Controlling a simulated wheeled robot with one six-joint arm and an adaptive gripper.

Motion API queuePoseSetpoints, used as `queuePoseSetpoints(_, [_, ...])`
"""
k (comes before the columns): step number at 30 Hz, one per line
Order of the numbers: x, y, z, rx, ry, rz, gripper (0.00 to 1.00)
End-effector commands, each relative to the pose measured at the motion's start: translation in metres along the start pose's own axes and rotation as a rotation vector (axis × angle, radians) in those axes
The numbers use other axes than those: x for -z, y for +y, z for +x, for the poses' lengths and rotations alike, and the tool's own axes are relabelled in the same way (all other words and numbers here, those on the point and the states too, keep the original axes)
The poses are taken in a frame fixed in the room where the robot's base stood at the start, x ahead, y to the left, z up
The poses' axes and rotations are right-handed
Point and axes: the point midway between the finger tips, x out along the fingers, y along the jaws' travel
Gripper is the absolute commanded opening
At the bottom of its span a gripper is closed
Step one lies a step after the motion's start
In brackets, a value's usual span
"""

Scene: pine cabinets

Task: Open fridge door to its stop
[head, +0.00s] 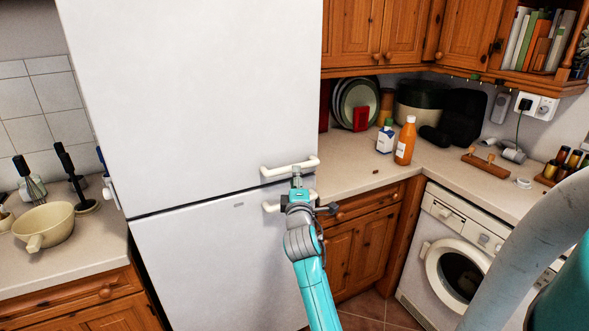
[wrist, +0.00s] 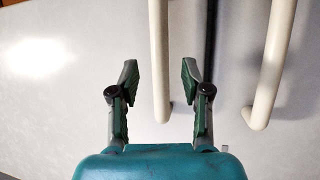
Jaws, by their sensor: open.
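The white fridge has a tall upper door (head: 200,90) and a lower door (head: 220,260), both looking shut, with a dark seam between them. The upper door's cream bar handle (head: 290,167) lies just above the seam, and the lower door's handle (head: 270,207) just below it, partly hidden by my arm. My gripper (head: 297,173) is at the upper handle. In the wrist view my gripper (wrist: 159,76) is open, and one handle bar (wrist: 158,50) runs between its fingertips with gaps on both sides. The other bar (wrist: 273,65) lies to the right, beyond the seam. Contact is not visible.
A left counter (head: 80,245) holds a cream pan (head: 45,228). Wall cabinets (head: 370,35) hang at upper right.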

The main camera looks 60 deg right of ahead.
Motion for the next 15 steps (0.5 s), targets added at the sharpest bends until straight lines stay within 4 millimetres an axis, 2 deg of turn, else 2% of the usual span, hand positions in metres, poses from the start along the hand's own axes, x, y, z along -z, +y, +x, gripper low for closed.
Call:
queuePoseSetpoints(1, [0.000, 0.001, 0.010, -0.001, -0.001, 0.000, 0.47])
queuePoseSetpoints(6, [0.000, 0.000, 0.035, 0.000, 0.000, 0.002, 0.47])
queuePoseSetpoints(15, [0.000, 0.000, 0.054, 0.000, 0.000, 0.001, 0.47])
